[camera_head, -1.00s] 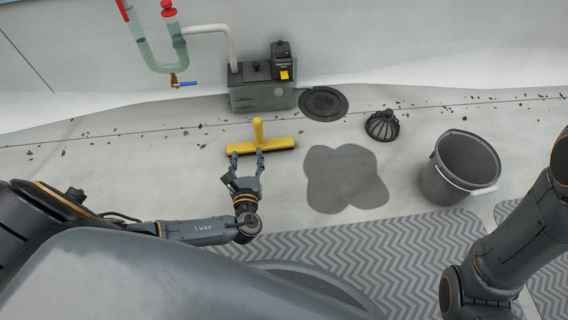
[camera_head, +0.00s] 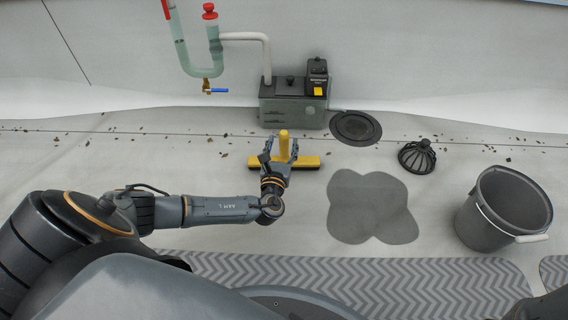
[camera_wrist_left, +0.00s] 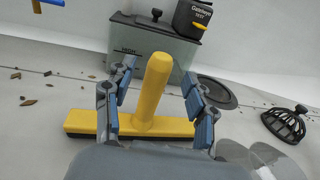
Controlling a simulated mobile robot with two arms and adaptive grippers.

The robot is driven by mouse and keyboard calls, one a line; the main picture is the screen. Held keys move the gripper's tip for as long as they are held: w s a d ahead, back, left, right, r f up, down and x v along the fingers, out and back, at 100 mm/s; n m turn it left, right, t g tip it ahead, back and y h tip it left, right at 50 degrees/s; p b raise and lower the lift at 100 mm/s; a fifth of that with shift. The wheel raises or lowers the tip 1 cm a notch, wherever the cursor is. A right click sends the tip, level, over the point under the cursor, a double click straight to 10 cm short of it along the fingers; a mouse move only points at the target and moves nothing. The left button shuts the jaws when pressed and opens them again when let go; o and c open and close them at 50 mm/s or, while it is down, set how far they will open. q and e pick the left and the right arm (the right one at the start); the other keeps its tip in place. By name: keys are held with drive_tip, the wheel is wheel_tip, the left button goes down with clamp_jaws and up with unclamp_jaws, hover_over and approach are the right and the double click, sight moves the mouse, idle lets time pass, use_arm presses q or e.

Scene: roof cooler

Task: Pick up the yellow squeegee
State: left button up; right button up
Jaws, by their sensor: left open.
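The yellow squeegee (camera_head: 307,160) lies on the light floor with its wide head across the picture and its handle sticking up. In the left wrist view the squeegee (camera_wrist_left: 152,90) has its handle between the two fingers. My left gripper (camera_head: 281,150) is open around the handle; it also shows in the left wrist view (camera_wrist_left: 158,100). A gap shows between each finger and the handle. My right gripper is not visible.
A grey tank unit (camera_head: 290,105) stands behind the squeegee. A round drain cover (camera_head: 355,127), a black dome strainer (camera_head: 416,156) and a grey bucket (camera_head: 503,208) are to the right. A dark wet patch (camera_head: 370,207) and zigzag mat (camera_head: 340,285) lie nearer. Leaf debris dots the floor.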

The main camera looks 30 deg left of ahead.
sight(283, 139)
use_arm(q)
drive_tip(key=b+x, duration=0.2)
drive_tip(key=x, duration=0.1)
drive_tip(key=shift+w+f+b, duration=0.1)
drive_tip(key=shift+f+b, duration=0.05)
drive_tip(key=shift+b, duration=0.15)
drive_tip(key=shift+w+a, duration=0.2)
drive_tip(key=shift+w, duration=0.1)
clamp_jaws()
